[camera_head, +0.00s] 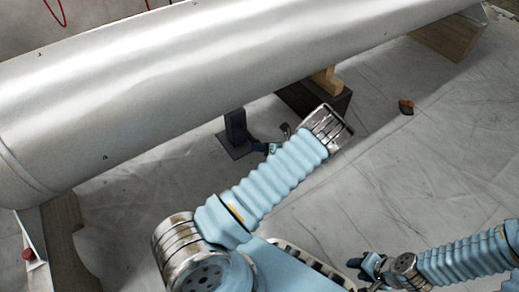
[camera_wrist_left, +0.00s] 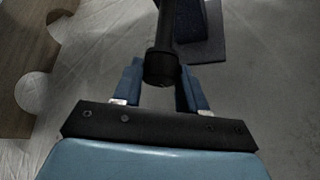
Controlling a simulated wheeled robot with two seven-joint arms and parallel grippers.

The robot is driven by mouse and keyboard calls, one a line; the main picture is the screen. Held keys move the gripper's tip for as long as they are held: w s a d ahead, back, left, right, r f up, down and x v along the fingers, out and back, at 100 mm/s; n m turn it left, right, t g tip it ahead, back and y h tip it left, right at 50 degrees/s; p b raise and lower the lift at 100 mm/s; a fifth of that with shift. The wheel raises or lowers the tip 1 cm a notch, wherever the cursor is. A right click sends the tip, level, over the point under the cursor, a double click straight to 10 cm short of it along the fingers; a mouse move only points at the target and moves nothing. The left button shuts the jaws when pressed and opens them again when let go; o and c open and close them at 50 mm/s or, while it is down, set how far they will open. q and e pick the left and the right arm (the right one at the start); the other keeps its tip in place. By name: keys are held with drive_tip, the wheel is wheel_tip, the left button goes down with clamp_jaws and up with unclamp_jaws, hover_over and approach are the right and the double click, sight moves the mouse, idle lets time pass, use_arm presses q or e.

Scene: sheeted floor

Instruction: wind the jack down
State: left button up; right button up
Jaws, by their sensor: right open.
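The jack (camera_head: 236,131) is a dark upright post on a flat base plate, standing on the floor beside the big silver cylinder. In the left wrist view its black handle (camera_wrist_left: 161,67) points toward me, with part of the dark base plate (camera_wrist_left: 207,48) behind. My left gripper (camera_head: 271,148) is low beside the jack. Its two blue fingers (camera_wrist_left: 160,85) lie on either side of the handle's end, with no clear gap, so it looks shut on it. My right gripper (camera_head: 358,267) is open and empty at the lower right, away from the jack.
The silver cylinder (camera_head: 190,75) spans overhead on wooden supports (camera_head: 447,38), with a dark block (camera_head: 312,98) behind the jack. A notched wooden support (camera_wrist_left: 25,60) is left in the wrist view. A small orange-black object (camera_head: 406,107) lies on the sheet. The right floor is mostly clear.

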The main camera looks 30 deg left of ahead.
use_arm(q)
drive_tip(key=c, duration=0.4)
drive_tip(key=shift+s+r+n+t+p, duration=0.1)
drive_tip(key=shift+r+n+t+p, duration=0.2)
drive_tip(key=shift+p, duration=0.25)
drive_tip(key=shift+f+n+t+h, duration=0.1)
drive_tip(key=shift+n+t+h, duration=0.2)
drive_tip(key=shift+t+h, duration=0.1)
drive_tip(key=n+t+b, duration=0.1)
drive_tip(key=n+t+h+b, duration=0.1)
drive_tip(key=b, duration=0.1)
drive_tip(key=n+t+b, duration=0.1)
drive_tip(key=b, duration=0.1)
drive_tip(key=shift+s+a+f, duration=0.2)
drive_tip(key=shift+s+f, duration=0.15)
drive_tip(key=shift+r+t+h+p, duration=0.2)
drive_tip(key=shift+t+h+p, duration=0.1)
drive_tip(key=shift+h+p, duration=0.1)
drive_tip(key=shift+s+a+f+n+t+b, duration=0.2)
drive_tip(key=shift+n+t+b, duration=0.1)
drive_tip(key=shift+n, duration=0.3)
drive_tip(key=shift+o, duration=0.2)
drive_tip(key=n+t, duration=0.2)
drive_tip(key=shift+w+d+t+h, duration=0.1)
drive_tip(key=shift+t+h, duration=0.3)
drive_tip(key=o, duration=0.9)
drive_tip(key=shift+r, duration=0.15)
drive_tip(key=shift+o, duration=0.2)
